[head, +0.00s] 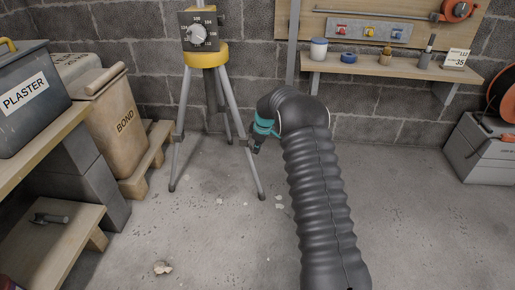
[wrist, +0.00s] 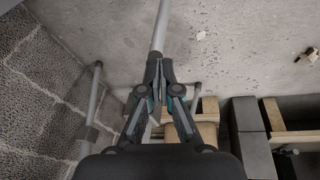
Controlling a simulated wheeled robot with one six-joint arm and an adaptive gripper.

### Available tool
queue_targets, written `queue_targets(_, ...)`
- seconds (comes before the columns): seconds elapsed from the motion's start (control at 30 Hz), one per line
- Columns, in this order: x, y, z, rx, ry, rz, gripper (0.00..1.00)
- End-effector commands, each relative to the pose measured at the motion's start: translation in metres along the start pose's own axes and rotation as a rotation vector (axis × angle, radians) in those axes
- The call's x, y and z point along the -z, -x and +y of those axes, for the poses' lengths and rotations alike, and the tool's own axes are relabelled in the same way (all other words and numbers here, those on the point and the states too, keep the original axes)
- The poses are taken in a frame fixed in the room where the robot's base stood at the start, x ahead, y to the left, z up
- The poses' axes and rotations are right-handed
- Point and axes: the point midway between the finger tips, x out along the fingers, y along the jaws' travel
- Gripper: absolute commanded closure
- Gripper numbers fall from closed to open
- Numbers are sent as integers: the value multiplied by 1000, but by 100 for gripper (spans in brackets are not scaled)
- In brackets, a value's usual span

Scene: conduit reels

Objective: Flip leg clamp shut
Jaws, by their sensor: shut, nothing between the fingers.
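A tripod with grey legs and a yellow head (head: 206,55) stands on the concrete floor left of centre in the head view. One tripod leg (head: 256,178) comes down toward me, and it also shows at the top of the wrist view (wrist: 161,25). My gripper (head: 254,149) is shut and empty beside the middle of this leg. In the wrist view its fingertips (wrist: 158,68) overlap the leg; I cannot tell whether they touch it. The clamp on this leg is not clearly visible. A dark clamp-like block (wrist: 87,133) sits on another leg at left.
A dial box (head: 203,31) tops the tripod. A paper BOND sack (head: 113,112) on a pallet and a PLASTER bin (head: 28,102) stand at left. A wall shelf (head: 385,65) holds small items at the back right.

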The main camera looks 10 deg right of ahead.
Motion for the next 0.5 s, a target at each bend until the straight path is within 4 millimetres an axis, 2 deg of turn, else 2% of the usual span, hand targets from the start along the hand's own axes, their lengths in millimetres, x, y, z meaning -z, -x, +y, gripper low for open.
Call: queue_targets(0.5, 2, 11, 2, -2, -2, 1, 100)
